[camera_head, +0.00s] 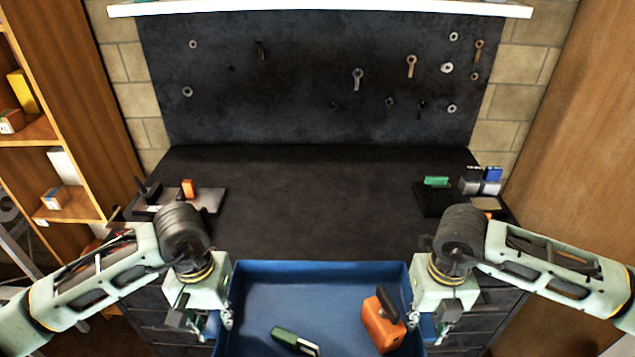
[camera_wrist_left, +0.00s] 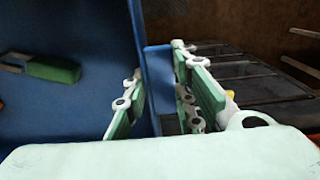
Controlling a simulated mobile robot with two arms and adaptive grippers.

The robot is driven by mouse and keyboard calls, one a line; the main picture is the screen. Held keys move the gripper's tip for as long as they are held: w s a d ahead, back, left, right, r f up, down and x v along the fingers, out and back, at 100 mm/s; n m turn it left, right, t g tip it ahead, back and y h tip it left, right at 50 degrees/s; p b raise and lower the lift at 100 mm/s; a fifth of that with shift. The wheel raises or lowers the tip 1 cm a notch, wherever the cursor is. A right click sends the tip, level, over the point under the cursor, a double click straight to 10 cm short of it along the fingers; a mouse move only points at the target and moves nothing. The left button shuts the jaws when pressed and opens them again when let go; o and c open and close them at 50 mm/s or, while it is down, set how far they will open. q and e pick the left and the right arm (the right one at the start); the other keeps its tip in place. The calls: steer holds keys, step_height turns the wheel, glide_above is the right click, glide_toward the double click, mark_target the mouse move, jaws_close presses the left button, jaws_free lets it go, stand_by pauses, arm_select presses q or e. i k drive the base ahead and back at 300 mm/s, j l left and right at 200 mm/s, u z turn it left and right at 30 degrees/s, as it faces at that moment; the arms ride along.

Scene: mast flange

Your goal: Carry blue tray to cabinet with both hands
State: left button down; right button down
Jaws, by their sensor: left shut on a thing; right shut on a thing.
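The blue tray (camera_head: 320,270) is at the bottom middle of the head view, in front of the dark cabinet top (camera_head: 315,215). Its near side is cut off by the picture edge. A green block-like item (camera_head: 290,338) and an orange item with a dark handle (camera_head: 383,322) lie in it. My left gripper (camera_head: 207,328) is shut on the tray's left side. The left wrist view shows its fingers (camera_wrist_left: 160,105) on both sides of the tray wall (camera_wrist_left: 143,60). My right gripper (camera_head: 438,328) is shut on the tray's right side.
The middle of the cabinet top is clear. Small items on a left plate (camera_head: 205,200) and a right dark stand (camera_head: 430,200) sit at its sides. A black pegboard (camera_head: 315,80) with hanging tools rises behind. A wooden shelf (camera_head: 85,130) stands at left, a wooden panel (camera_head: 570,140) at right.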

mark_target(320, 229)
steer(key=i, duration=1)
